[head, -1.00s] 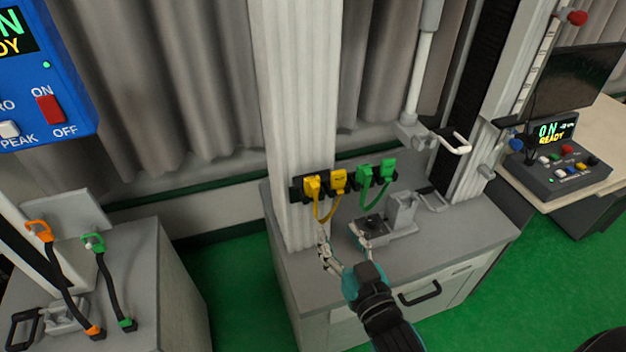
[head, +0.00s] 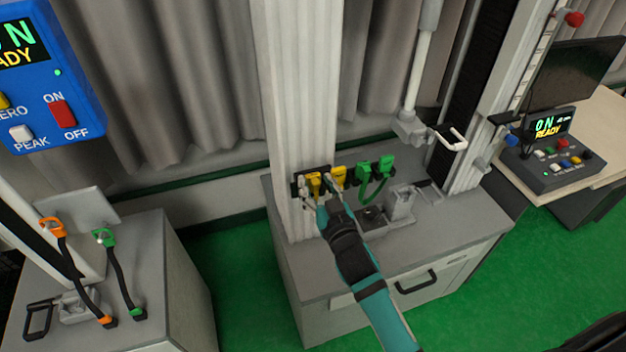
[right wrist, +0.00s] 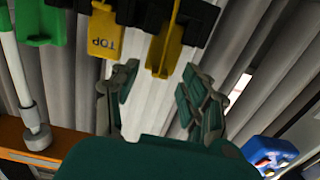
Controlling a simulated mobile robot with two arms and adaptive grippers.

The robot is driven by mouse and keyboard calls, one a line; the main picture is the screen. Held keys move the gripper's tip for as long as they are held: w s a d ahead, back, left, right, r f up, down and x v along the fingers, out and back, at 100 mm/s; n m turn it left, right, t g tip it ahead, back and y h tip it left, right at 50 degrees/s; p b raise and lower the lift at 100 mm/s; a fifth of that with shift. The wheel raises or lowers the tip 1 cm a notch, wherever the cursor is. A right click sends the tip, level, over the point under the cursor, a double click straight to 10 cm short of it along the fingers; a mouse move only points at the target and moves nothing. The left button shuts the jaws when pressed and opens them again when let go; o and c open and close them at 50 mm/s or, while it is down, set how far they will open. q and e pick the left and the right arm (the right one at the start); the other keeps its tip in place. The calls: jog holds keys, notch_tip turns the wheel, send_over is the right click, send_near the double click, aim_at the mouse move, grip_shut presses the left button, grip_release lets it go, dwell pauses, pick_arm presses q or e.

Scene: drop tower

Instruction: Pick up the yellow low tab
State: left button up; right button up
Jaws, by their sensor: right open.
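Two yellow tabs hang in the black rack on the pale column. The left one, the yellow low tab (head: 314,182), also shows in the right wrist view (right wrist: 165,48), with no lettering visible on it. The other yellow tab (head: 338,175) reads "TOP", upside down, in the right wrist view (right wrist: 104,32). My right gripper (head: 319,194) is open at the low tab, one finger on each side in the head view. My left gripper is not in view.
A grey fixture (head: 401,200) stands on the cabinet top below. A white hooked bar (head: 447,138) juts out at the right.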

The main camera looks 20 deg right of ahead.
aim_at(314, 179)
jog(key=w, duration=0.3)
jog(key=shift+w+f+p, duration=0.3)
jog(key=shift+w+p, duration=0.1)
jog(key=shift+s, duration=0.1)
jog(key=c, duration=0.8)
jog(key=shift+r, duration=0.1)
